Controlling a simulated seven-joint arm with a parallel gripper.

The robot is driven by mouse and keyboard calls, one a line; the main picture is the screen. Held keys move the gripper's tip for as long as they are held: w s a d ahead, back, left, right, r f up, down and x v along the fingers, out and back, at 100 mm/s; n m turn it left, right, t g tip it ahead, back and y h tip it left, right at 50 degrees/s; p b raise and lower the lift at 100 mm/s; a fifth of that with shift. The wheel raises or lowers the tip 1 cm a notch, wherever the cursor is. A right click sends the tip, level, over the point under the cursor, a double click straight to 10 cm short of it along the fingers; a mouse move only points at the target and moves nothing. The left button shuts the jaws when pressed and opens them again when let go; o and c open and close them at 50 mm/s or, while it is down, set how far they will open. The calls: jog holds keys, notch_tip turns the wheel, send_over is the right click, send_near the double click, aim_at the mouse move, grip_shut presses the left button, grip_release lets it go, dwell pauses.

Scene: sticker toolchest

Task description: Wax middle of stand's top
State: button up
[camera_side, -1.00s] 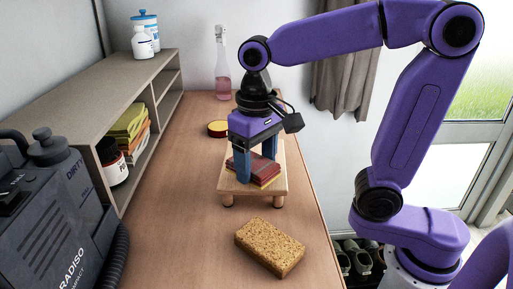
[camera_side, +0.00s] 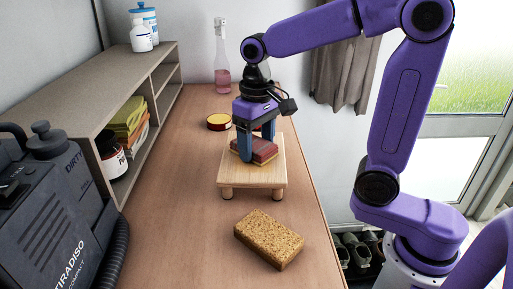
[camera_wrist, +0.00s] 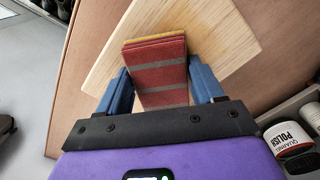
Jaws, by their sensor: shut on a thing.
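The stand (camera_side: 240,175) is a small square wooden table with short legs on the worktop; its pale top also shows in the wrist view (camera_wrist: 225,35). My gripper (camera_side: 257,146) is shut on a striped dark red block with a yellow layer (camera_side: 263,151), over the back part of the stand's top. In the wrist view the block (camera_wrist: 158,65) lies between the two blue fingers of the gripper (camera_wrist: 160,82). The block appears to rest on the top, but its underside contact is hidden. A round red tin with yellow inside (camera_side: 219,121) lies behind the stand.
A brown sponge (camera_side: 269,240) lies in front of the stand. A grey shelf (camera_side: 93,95) with cloths (camera_side: 128,122) and a polish jar (camera_side: 111,157) runs along the left. A dark machine (camera_side: 45,210) stands front left. A pink bottle (camera_side: 222,75) stands at the back.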

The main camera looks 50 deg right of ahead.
aim_at(257, 137)
jog(key=shift+w+d, duration=1.05)
jog(key=shift+d, duration=0.2)
jog(key=shift+s+a, duration=1.15)
jog(key=shift+a, duration=0.2)
jog(key=shift+s+a, duration=1.15)
jog(key=shift+a, duration=0.25)
jog(key=shift+s+a, duration=1.15)
jog(key=shift+a, duration=0.2)
jog(key=shift+w+d, duration=1.75)
jog(key=shift+d, duration=0.25)
jog(key=shift+w+d, duration=1.75)
jog(key=shift+d, duration=0.25)
jog(key=shift+s+a, duration=0.55)
jog(key=shift+a, duration=0.15)
jog(key=shift+s+a, duration=1.5)
jog(key=shift+a, duration=0.25)
jog(key=shift+s+a, duration=1.45)
jog(key=shift+a, duration=0.25)
notch_tip(257, 137, up, 8)
jog(key=shift+d, duration=0.1)
